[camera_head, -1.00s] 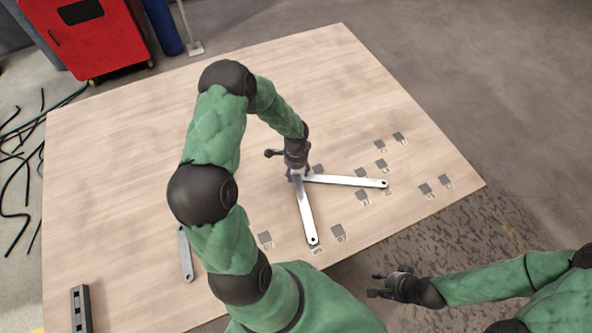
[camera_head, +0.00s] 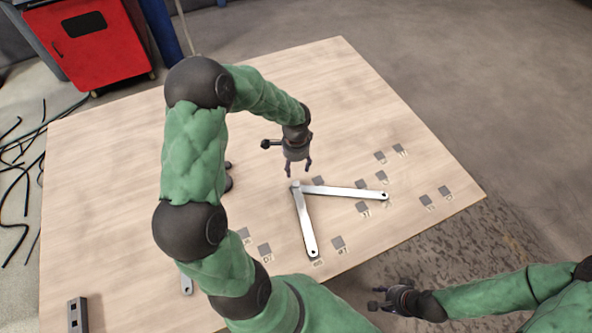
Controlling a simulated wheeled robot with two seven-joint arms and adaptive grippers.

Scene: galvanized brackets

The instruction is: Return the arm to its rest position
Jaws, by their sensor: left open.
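My left gripper (camera_head: 297,168) is open and empty. It points down above the table, just above and behind the corner where two galvanized brackets meet. One bracket (camera_head: 306,225) runs toward the front of the table. The other bracket (camera_head: 345,192) runs to the right, and their ends meet or overlap in a V.
The wooden table (camera_head: 110,190) has several small grey marked squares (camera_head: 362,208) around the V. A dark slotted block (camera_head: 77,315) lies at the front left. A red cabinet (camera_head: 95,50) stands behind, and black cables (camera_head: 22,190) lie on the floor at left.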

